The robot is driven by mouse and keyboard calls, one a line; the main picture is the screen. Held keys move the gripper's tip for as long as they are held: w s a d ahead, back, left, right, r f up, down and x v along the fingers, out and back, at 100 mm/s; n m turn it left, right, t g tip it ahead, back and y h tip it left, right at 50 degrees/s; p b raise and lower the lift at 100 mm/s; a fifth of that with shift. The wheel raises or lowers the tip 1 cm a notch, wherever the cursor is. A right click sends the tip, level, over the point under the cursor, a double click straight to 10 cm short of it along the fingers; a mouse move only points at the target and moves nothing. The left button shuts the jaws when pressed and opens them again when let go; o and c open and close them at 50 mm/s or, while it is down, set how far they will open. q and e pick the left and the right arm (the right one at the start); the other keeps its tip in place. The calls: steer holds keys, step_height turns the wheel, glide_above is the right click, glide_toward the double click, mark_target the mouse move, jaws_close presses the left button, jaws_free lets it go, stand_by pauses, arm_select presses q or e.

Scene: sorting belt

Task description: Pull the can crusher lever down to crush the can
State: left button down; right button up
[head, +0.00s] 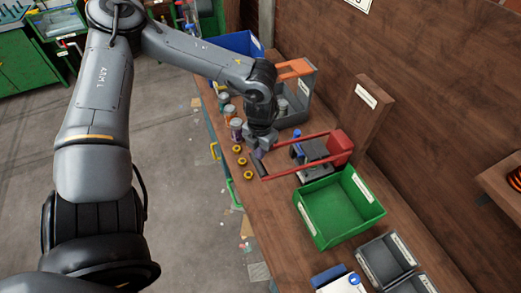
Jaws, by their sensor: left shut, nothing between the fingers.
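The can crusher (314,151) lies on the wooden bench, with a grey body and a red block (341,143) at its right end. Its red lever (295,174) reaches left, low over the bench, to a dark handle (260,164). My left gripper (258,150) is shut and empty, just above the handle end; I cannot tell whether it touches it. No can is clearly visible inside the crusher. My right gripper is not in view.
A green bin (322,232) stands in front of the crusher, with grey bins (366,267) nearer. Several small cans (236,126) and yellow rings (242,161) are along the bench's left edge. A grey tote (299,116) and blue bin (237,42) stand behind.

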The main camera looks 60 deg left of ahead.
mark_target(259, 162)
arm_select(q)
steer(key=shift+s+a+f+b, duration=0.1)
steer(key=shift+s+f+b, duration=0.05)
steer(key=shift+f+b, duration=1.9)
steer(key=shift+s+f+b, duration=0.2)
steer(key=shift+f+b, duration=1.85)
steer(key=shift+f, duration=0.35)
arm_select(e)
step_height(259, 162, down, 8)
arm_select(q)
steer(key=shift+f, duration=0.15)
arm_select(e)
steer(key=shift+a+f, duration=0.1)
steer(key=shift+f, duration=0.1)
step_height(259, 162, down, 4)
steer(key=b, duration=0.4)
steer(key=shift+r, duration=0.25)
arm_select(q)
steer(key=shift+w+r+p, duration=0.15)
steer(key=shift+r+p, duration=0.8)
steer(key=shift+p, duration=0.3)
steer(key=shift+w+r+p, duration=0.1)
steer(key=shift+r+p, duration=0.85)
steer(key=shift+p, duration=0.25)
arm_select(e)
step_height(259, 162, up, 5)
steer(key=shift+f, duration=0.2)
arm_select(q)
steer(key=shift+f, duration=0.1)
